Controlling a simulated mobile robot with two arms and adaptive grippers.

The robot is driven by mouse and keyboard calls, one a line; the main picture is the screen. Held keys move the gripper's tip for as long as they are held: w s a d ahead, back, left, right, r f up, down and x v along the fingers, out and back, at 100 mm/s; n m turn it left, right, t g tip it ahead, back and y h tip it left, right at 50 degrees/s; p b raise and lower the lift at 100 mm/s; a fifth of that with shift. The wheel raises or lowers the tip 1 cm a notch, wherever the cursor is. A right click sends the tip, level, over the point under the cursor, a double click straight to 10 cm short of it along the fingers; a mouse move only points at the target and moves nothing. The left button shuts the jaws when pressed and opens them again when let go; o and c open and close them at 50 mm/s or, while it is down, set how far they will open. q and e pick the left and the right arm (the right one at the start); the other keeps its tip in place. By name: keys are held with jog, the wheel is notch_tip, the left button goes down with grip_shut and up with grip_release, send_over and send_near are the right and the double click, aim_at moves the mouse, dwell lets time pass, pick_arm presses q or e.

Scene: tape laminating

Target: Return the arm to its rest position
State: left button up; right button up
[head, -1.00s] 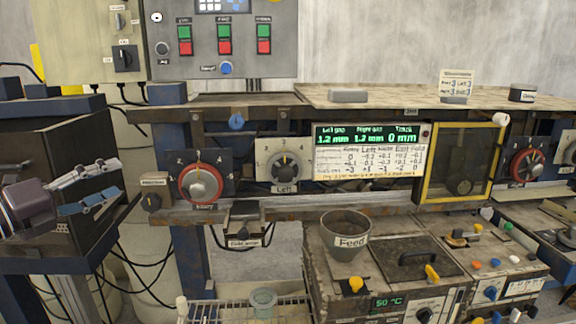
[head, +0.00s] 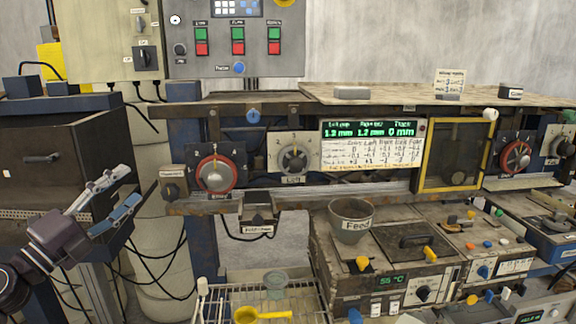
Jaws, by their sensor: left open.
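My left gripper (head: 127,186) is at the left of the head view, with its dark wrist at the lower left and its two fingers pointing up and right. The fingers are apart and nothing is between them. They show in front of the dark cabinet (head: 40,165) and are clear of the red-ringed knob (head: 216,174) and the panel. My right gripper does not show.
A worn machine frame carries knobs, a display (head: 368,130) and a yellow-framed window (head: 455,155). Below are a Feed cup (head: 350,225), a heater box with a yellow-handled lever, a wire rack (head: 225,300) with a yellow scoop (head: 262,314), and loose black cables.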

pick_arm(q)
jog(key=s+f+n+g+y, duration=0.2)
jog(key=s+f+n+y, duration=0.4)
jog(key=f, duration=0.5)
jog(key=s+f+n+g+y, duration=0.2)
jog(key=s+f+n+y, duration=0.1)
jog(key=f+n, duration=0.65)
jog(key=s+f+n+g+y, duration=0.2)
jog(key=s+f+n+y, duration=0.4)
jog(key=f, duration=0.5)
jog(key=s+d+f+n+g+h, duration=0.1)
jog(key=s+d+f+g+h, duration=0.15)
jog(key=s+d+f, duration=0.4)
jog(key=s+d+f+n+g+h, duration=0.1)
jog(key=s+d+f+g, duration=0.25)
jog(key=s, duration=0.55)
jog(key=s+d+f+g+h, duration=0.2)
jog(key=s+d+f+g, duration=0.25)
jog(key=s, duration=0.35)
jog(key=s+f+x, duration=0.1)
jog(key=s+x, duration=0.2)
jog(key=x, duration=0.9)
jog(key=s+a+x, duration=0.1)
jog(key=s+x, duration=0.1)
jog(key=x, duration=1)
jog(key=s+a+f+g, duration=0.1)
jog(key=s+a+f, duration=0.2)
jog(key=s+f, duration=1.5)
jog(key=shift+s, duration=0.3)
